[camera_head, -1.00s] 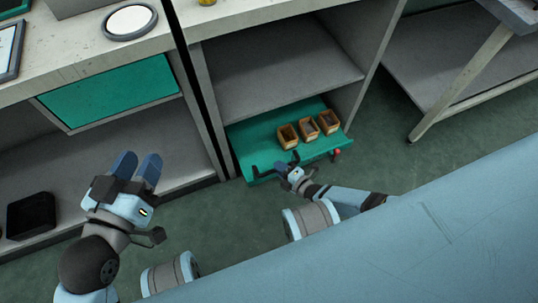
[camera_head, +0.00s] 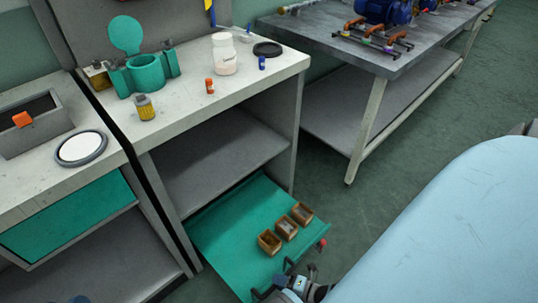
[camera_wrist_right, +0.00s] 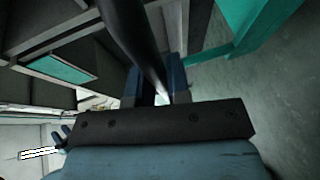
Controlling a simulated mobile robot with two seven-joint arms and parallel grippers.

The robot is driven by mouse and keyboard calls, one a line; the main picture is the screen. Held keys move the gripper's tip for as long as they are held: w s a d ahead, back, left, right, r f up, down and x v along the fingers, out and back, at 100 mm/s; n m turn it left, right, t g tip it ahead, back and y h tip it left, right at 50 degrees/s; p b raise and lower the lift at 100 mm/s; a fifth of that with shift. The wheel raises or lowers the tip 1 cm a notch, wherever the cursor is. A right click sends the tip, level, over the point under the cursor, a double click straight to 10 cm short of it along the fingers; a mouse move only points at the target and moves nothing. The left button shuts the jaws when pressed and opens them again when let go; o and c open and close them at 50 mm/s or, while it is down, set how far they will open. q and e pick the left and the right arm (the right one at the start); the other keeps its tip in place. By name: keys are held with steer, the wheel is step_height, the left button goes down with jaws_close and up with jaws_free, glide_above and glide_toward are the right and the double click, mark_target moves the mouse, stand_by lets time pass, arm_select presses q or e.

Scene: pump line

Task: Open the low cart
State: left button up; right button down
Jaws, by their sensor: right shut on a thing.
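The low cart (camera_head: 225,225) is a green flat tray at floor level, and it stands well out from under the bench's lower shelf. Its black handle (camera_head: 264,294) is on the front edge. My right gripper (camera_head: 292,276) is at this handle and shut on it. In the right wrist view the dark handle bar (camera_wrist_right: 133,35) runs between the blue fingers, and the green cart (camera_wrist_right: 240,30) shows at upper right. Only a blue tip of my left gripper (camera_head: 80,299) shows at the bottom edge of the head view; its jaw state is unclear.
Brown bins (camera_head: 286,227) stand on the cart beside a red knob (camera_head: 322,243). The bench top (camera_head: 190,120) holds bottles and a green holder (camera_head: 146,72). A grey table (camera_head: 400,50) with pumps stands at the right. Green floor is clear between it and the cart.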

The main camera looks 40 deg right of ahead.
steer(key=shift+s, duration=1.05)
steer(key=shift+d, duration=0.1)
steer(key=c, duration=1.1)
jaws_free()
